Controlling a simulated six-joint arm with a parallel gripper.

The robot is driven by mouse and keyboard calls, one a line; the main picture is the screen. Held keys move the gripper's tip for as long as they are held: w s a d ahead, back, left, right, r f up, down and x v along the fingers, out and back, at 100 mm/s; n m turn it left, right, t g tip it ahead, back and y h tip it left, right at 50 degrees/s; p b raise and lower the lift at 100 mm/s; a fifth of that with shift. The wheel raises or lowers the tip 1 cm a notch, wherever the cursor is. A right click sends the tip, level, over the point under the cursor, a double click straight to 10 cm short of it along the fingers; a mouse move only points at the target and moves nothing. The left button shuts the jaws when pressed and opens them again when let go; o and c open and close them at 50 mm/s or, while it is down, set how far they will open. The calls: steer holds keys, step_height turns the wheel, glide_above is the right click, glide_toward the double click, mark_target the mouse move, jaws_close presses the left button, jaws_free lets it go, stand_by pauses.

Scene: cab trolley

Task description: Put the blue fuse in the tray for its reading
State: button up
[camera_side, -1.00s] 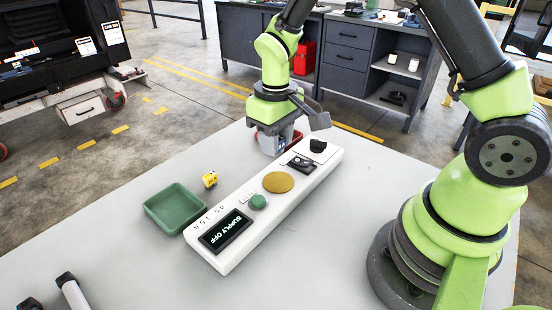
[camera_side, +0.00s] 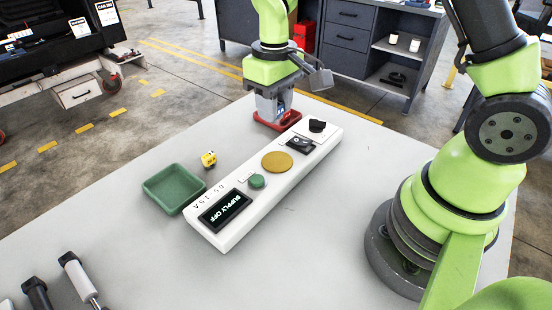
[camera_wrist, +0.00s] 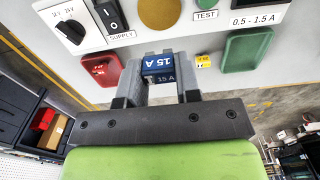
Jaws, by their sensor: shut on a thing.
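My gripper (camera_side: 270,105) is shut on the blue fuse (camera_wrist: 158,65), which is marked 15 A and sits between the fingertips in the wrist view. In the side view my gripper is at the far end of the white tester, over or beside the red tray (camera_side: 292,120); their exact height gap is hard to tell. The red tray is left of the fuse in the wrist view (camera_wrist: 100,70). The green tray (camera_side: 172,188) stands at the tester's near end, by the 0.5 - 1.5 A label. The white tester (camera_side: 250,208) has a display (camera_side: 225,211) reading SUPPLY OFF.
The tester carries a gold disc (camera_side: 277,161), a green test button (camera_side: 257,181), a supply switch and a black knob (camera_side: 317,126). Dark and white-handled tools lie at bottom left.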

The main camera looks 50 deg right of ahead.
mark_target(275, 160)
step_height(275, 160, down, 10)
steer(key=shift+r, duration=0.2)
steer(key=shift+f, duration=0.2)
stand_by(0.3)
steer(key=o, duration=1)
steer(key=shift+c, duration=0.2)
